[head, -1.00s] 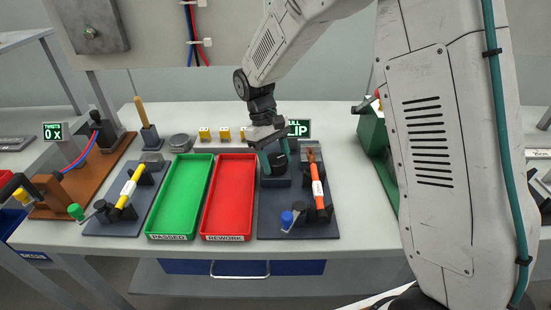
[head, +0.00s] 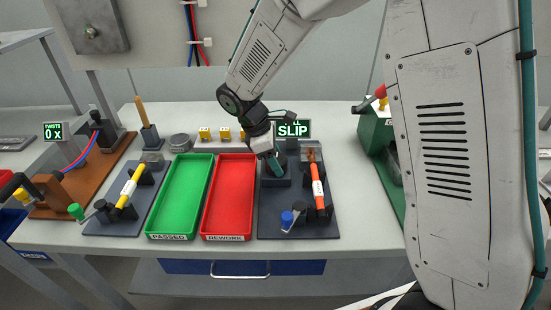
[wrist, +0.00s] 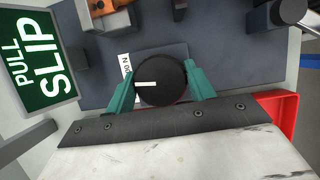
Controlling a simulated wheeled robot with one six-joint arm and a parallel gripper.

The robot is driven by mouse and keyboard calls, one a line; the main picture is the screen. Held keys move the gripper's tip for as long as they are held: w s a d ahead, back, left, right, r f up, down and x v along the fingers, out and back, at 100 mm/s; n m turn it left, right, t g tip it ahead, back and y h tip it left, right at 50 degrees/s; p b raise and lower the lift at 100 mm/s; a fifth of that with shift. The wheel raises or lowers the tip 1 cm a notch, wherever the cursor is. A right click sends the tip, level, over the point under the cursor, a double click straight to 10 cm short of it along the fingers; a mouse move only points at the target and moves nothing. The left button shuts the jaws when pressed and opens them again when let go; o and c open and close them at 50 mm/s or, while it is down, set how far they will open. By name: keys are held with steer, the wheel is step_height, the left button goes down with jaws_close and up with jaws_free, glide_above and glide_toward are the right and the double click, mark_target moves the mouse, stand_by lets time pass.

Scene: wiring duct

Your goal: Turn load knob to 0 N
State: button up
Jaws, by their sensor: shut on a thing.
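The load knob (wrist: 160,80) is a round black knob with a white pointer line, in the middle of the wrist view. Its pointer aims left in that view, toward a white label (wrist: 126,79) whose visible part reads "0 N"; the rest of the label is hidden by a finger. My gripper (wrist: 162,84) has its two teal fingers on opposite sides of the knob, shut on it. In the head view my gripper (head: 276,166) is tilted over the knob's block on the dark test plate (head: 270,218).
The red REWORK tray (head: 229,198) lies directly left of the test plate, with the green PASSED tray (head: 179,198) beyond it. An orange-handled tool (head: 318,190) and a blue-knobbed crank (head: 288,219) are on the plate. A green machine (head: 377,140) stands to the right.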

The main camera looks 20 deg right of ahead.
steer(key=shift+n, duration=0.6)
steer(key=shift+w+t, duration=0.1)
steer(key=shift+t, duration=0.2)
steer(key=o, duration=1)
steer(key=shift+r, duration=0.1)
steer(key=v, duration=0.7)
steer(key=shift+a+r, duration=0.2)
steer(key=shift+r, duration=0.1)
